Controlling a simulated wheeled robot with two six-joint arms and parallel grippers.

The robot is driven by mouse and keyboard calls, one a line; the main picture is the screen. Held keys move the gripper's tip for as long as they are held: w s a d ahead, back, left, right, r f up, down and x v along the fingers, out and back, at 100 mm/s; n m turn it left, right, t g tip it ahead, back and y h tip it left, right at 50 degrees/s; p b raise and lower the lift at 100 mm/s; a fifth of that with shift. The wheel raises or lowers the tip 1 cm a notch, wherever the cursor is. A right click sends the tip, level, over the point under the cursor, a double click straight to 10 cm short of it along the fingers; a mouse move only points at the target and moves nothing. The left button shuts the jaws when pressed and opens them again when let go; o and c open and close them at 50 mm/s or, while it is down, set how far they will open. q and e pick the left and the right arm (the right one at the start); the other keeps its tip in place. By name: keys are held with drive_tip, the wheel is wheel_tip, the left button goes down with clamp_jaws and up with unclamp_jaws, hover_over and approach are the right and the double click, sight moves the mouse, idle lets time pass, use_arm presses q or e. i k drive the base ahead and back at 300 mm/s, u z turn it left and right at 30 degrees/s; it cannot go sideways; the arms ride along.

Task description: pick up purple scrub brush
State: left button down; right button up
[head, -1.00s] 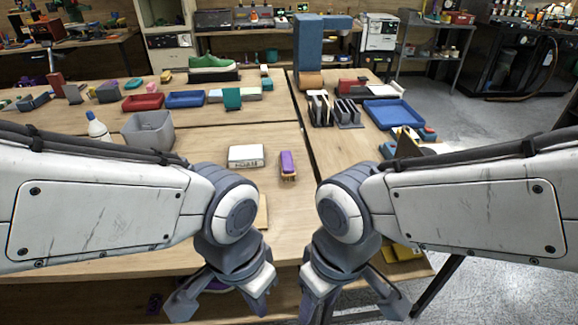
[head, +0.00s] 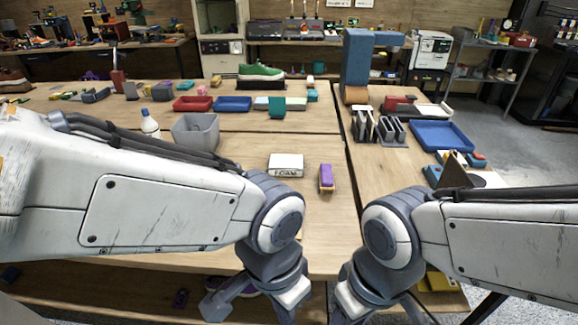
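The purple scrub brush (head: 326,178) lies on the wooden table (head: 230,146), just left of the seam between two table sections. It has a purple top and a tan lower part. My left gripper (head: 246,312) hangs low in front of the table's front edge, with its fingers spread and nothing seen between them. My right gripper (head: 385,318) is also low at the front, partly cut off by the bottom of the picture, with its fingers apart. Both grippers are well short of the brush and apart from it.
A white foam box (head: 286,165) lies left of the brush. A grey bin (head: 197,132) and a white bottle (head: 150,124) stand further left. A larger blue tray (head: 442,136) lies right. Table around the brush is clear.

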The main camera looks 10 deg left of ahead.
sight(326, 183)
drive_tip(key=z, duration=0.65)
drive_tip(key=i, duration=0.75)
drive_tip(key=z, duration=0.2)
